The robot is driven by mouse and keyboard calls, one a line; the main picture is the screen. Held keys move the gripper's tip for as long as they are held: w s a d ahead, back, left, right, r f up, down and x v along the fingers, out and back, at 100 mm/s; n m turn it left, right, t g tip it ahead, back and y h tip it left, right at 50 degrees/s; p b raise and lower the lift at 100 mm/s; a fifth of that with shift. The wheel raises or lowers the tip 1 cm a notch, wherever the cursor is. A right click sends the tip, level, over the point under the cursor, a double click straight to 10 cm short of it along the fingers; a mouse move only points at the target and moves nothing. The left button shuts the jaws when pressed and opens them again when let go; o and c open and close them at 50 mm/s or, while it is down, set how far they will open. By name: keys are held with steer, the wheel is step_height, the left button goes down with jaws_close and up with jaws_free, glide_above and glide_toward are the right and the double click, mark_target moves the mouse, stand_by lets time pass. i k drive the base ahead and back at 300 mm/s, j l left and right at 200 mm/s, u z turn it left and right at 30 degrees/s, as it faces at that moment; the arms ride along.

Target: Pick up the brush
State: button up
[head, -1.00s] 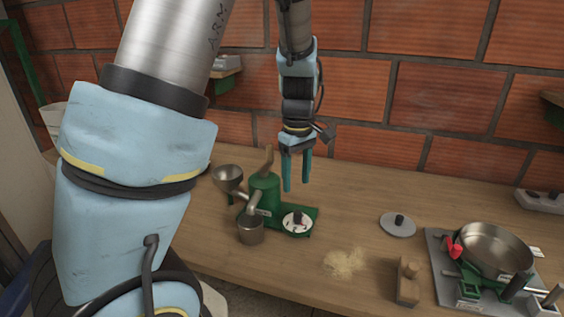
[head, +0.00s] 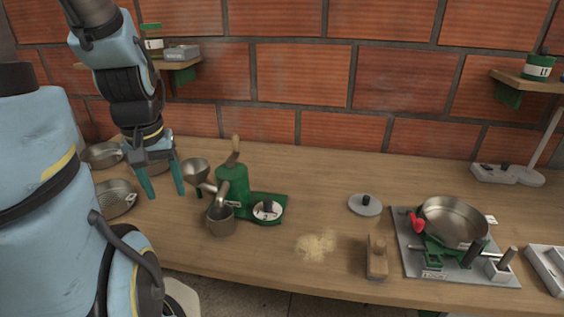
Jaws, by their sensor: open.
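A small tan wooden object with an upright knob, which looks like the brush (head: 377,262), sits near the front edge of the wooden table, right of centre in the head view. Its bristles cannot be made out. My gripper (head: 166,193) is open and empty, with teal fingers pointing down, at the left side over the table. It is far to the left of the brush, left of the green pulper.
The green pulper (head: 233,187) with a funnel and metal cup (head: 221,221) stands between. A pale powder pile (head: 316,246) lies left of the brush. Bowls (head: 115,198) are at left.

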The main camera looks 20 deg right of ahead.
mark_target(377, 270)
steer(key=z, duration=1.25)
steer(key=u, duration=1.55)
steer(key=k+l+u, duration=0.3)
steer(key=k+l, duration=0.2)
steer(key=k+l+u, duration=0.35)
steer(key=k, duration=0.25)
